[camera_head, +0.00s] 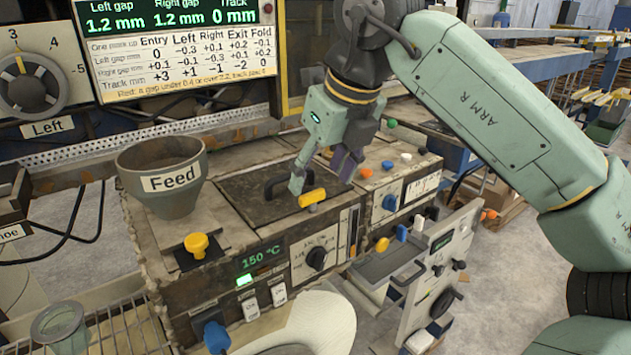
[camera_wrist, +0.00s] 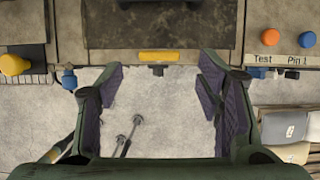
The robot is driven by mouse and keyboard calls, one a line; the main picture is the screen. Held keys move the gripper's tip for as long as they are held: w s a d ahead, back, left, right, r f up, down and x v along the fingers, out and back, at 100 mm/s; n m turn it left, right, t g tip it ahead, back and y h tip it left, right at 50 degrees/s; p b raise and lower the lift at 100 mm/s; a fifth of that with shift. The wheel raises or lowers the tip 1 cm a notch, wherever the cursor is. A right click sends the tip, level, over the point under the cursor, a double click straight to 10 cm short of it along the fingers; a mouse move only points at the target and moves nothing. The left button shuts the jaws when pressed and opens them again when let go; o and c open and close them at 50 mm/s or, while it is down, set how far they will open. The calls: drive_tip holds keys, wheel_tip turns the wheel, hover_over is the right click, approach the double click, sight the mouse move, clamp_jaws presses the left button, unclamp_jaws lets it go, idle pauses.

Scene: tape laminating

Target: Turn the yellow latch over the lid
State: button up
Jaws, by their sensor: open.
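The yellow latch (camera_head: 312,198) is a short bar at the front edge of the dark lid (camera_head: 245,200) on the machine top. In the wrist view the latch (camera_wrist: 159,56) lies sideways, parallel to the front edge of the lid (camera_wrist: 205,36), on a small dark mount. The lid looks closed, with a dark handle (camera_head: 284,183) on it. My gripper (camera_head: 322,177) is open and empty, above and close to the latch. In the wrist view the latch shows beyond and between the spread fingertips (camera_wrist: 160,72); no contact is visible.
A feed funnel (camera_head: 163,178) and a yellow knob (camera_head: 198,244) stand left of the lid. Orange and blue buttons (camera_wrist: 289,38) are to its right. A tray with blue and yellow knobs (camera_head: 385,265) juts out in front. The front panel shows 150 °C.

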sight(313, 193)
drive_tip(key=shift+p+x, duration=0.3)
drive_tip(key=shift+x, duration=1.6)
drive_tip(key=shift+c, duration=0.4)
drive_tip(key=c, duration=1.1)
